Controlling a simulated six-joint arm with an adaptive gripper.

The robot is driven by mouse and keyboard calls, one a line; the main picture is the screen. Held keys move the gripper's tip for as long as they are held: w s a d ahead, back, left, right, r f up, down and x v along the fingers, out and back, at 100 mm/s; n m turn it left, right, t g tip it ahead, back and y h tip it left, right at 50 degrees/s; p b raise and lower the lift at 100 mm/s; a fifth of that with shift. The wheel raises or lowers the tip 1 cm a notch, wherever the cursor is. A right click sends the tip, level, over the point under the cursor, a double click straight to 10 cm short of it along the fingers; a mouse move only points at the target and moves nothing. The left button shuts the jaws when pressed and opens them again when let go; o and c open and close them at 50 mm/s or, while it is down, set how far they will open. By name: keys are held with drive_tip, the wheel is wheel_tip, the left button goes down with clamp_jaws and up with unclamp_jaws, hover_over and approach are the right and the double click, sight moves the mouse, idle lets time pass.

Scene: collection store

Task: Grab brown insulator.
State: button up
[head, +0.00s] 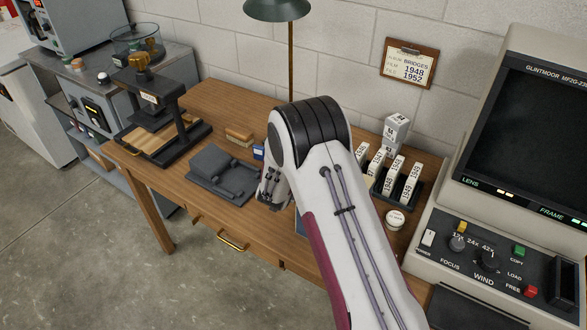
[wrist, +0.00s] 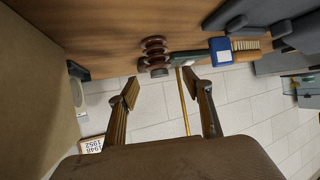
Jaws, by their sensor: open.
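The brown insulator (wrist: 154,54) shows in the wrist view as a ribbed, dark reddish-brown piece at the edge of the wooden surface. My gripper (wrist: 161,87) is open and empty. Its two fingers are spread apart, and the insulator appears beyond the gap between them, apart from both. In the head view my arm hides the insulator, and the fingertips cannot be made out.
Near the insulator in the wrist view are a lamp's brass pole (wrist: 184,105), a blue box (wrist: 222,51) and a brush (wrist: 246,44). In the head view, grey foam (head: 212,165) lies left on the desk (head: 240,98); a rack of labelled boxes (head: 410,178) and a microfilm reader (head: 480,215) stand right.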

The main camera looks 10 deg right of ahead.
drive_tip(key=shift+x, duration=1.15)
drive_tip(key=c, duration=1.3)
